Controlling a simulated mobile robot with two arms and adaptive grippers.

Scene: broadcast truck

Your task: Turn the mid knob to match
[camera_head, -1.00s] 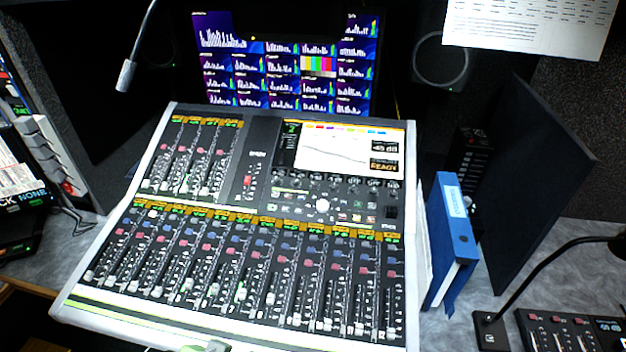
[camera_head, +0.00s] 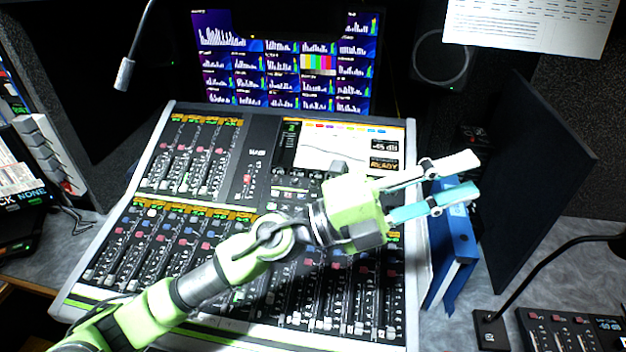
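The mixing console (camera_head: 240,155) fills the middle of the head view, with rows of faders and a small screen (camera_head: 325,148) at its upper right. The row of knobs under that screen is mostly hidden behind my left arm and gripper, so I cannot make out the mid knob. My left gripper (camera_head: 467,177) reaches across the console from the lower left. Its fingers are spread apart and empty, pointing right, over the console's right edge and the blue binder (camera_head: 460,235). My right gripper is not in view.
A monitor (camera_head: 280,70) with bar graphs stands behind the console. A dark upright panel (camera_head: 535,190) and a speaker (camera_head: 441,60) are at the right. A gooseneck stand (camera_head: 490,328) and a small control box (camera_head: 565,330) sit at lower right. A gooseneck microphone (camera_head: 125,75) hangs at upper left.

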